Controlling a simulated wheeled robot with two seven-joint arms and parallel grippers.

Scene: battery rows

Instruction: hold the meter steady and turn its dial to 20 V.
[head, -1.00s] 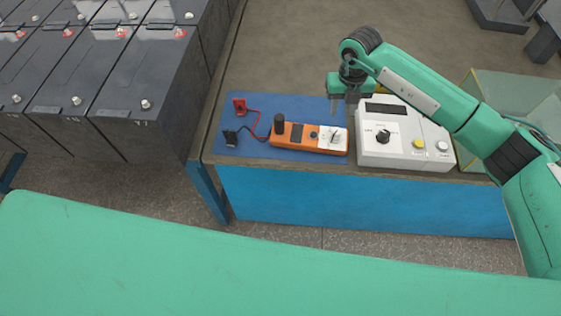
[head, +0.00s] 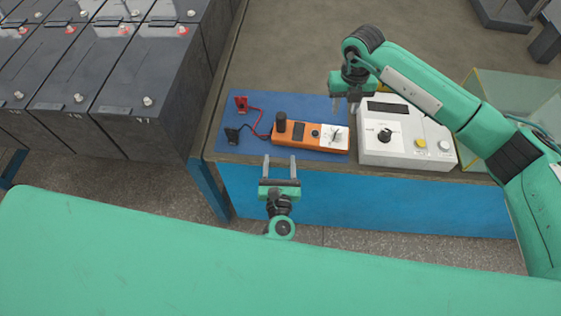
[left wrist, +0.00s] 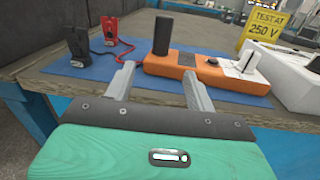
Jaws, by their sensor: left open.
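The orange meter (head: 322,145) lies on the blue mat (head: 236,151) on the bench, with a black upright knob at its left end and a white dial face (head: 335,137) at its right. It also shows in the left wrist view (left wrist: 195,73), beyond my fingers; the dial setting is too small to read. My left gripper (head: 280,158) is open and empty at the bench's front edge, just short of the meter. My right gripper (head: 345,103) is above the bench, behind the dial end and beside the white box; its fingers point down and look apart. Nothing shows between them.
A white instrument box (head: 406,150) with knobs stands right of the meter. A yellow sign (left wrist: 266,27) reads "TEST AT 250 V". Black batteries (head: 150,80) stand at left.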

